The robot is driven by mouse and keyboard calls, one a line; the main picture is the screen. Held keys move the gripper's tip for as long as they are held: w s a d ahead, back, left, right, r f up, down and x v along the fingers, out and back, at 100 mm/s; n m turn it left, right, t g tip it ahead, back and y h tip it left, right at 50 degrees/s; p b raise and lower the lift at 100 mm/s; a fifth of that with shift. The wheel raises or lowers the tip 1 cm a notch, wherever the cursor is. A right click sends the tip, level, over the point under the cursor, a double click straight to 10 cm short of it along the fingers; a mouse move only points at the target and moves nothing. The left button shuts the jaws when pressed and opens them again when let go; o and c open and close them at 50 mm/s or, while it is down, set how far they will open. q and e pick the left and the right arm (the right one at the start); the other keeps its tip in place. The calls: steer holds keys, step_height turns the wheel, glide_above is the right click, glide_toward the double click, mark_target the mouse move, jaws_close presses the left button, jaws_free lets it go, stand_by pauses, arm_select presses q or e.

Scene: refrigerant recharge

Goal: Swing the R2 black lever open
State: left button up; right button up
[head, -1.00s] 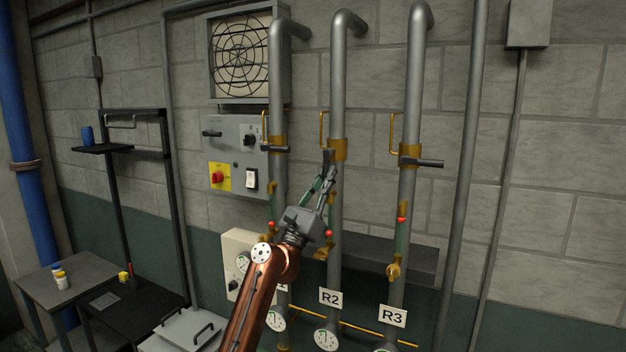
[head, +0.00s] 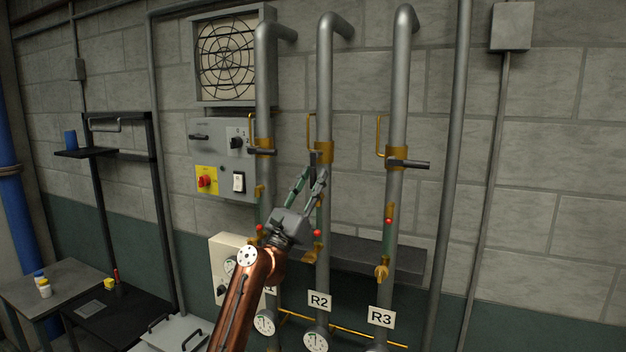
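The R2 pipe is the middle grey pipe, above the R2 label (head: 319,301). Its brass valve (head: 324,151) carries the R2 black lever (head: 313,158), a short dark bar at the valve's left front that looks turned toward me, unlike the sideways R3 lever. My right gripper (head: 315,172) is just below the valve, fingers pointing up, tips apart near the lever's lower end. I cannot tell whether they touch it. The fingers and palm hide part of the R2 pipe. My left gripper is not in view.
The R3 black lever (head: 409,164) sticks out right from its pipe, and the R1 lever (head: 262,151) is close on the left. Brass side fittings with red caps (head: 388,221) stand on the pipes. A grey control box (head: 222,160) is on the wall behind.

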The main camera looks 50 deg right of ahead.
steer(key=v, duration=1.2)
